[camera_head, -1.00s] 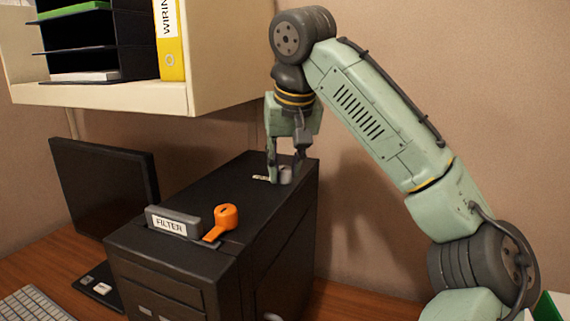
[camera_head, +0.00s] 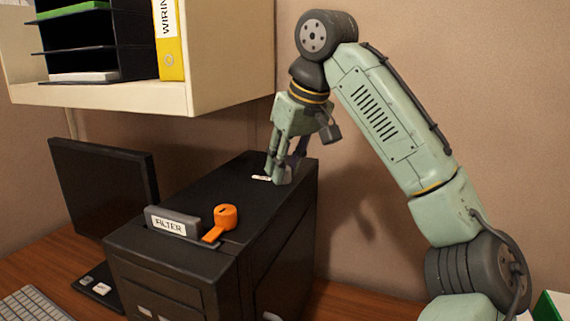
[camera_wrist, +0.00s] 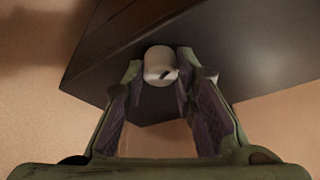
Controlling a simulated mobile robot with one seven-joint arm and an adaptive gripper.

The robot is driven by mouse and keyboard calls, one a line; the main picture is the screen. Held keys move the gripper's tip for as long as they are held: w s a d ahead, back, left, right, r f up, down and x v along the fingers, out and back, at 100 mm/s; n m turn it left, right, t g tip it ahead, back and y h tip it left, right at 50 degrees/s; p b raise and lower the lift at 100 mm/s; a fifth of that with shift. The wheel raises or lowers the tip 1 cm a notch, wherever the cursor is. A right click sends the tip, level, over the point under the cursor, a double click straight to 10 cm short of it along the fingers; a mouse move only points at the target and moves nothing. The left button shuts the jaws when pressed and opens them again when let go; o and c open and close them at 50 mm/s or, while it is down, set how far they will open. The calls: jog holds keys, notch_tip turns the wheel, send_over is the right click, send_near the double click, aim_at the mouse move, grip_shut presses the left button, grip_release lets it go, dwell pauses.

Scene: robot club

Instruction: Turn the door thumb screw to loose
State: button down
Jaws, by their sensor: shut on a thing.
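The thumb screw (camera_wrist: 159,62) is a pale round knob with a short dark slanted mark on its top. It sits near the back corner of the black computer case (camera_head: 175,255). My gripper (camera_wrist: 158,78) points down at that corner with its fingers on either side of the knob, shut on it. In the head view my gripper (camera_head: 285,172) hides the knob. A small pale label (camera_head: 261,178) lies on the case top just left of the fingers, partly covered, its text too small to read.
A grey FILTER block (camera_head: 173,222) and an orange lever (camera_head: 225,216) are on the front part of the case top. A wall shelf (camera_head: 225,60) overhangs at upper left. A monitor (camera_head: 103,185) stands left of the case. The wall (camera_head: 400,40) is close behind.

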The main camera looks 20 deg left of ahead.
jog(key=n+g, duration=0.1)
jog(key=n, duration=0.2)
jog(key=n+g, duration=0.1)
jog(key=n, duration=0.2)
jog(key=shift+w+n+g+y, duration=0.15)
jog(key=shift+n+g+y, duration=0.15)
jog(key=n+g, duration=0.1)
jog(key=n, duration=0.2)
jog(key=n+g+h, duration=0.1)
jog(key=n, duration=0.2)
jog(key=shift+w, duration=0.15)
jog(key=shift+n+g, duration=0.3)
jog(key=shift+n, duration=0.1)
jog(key=c, duration=1.3)
grip_release()
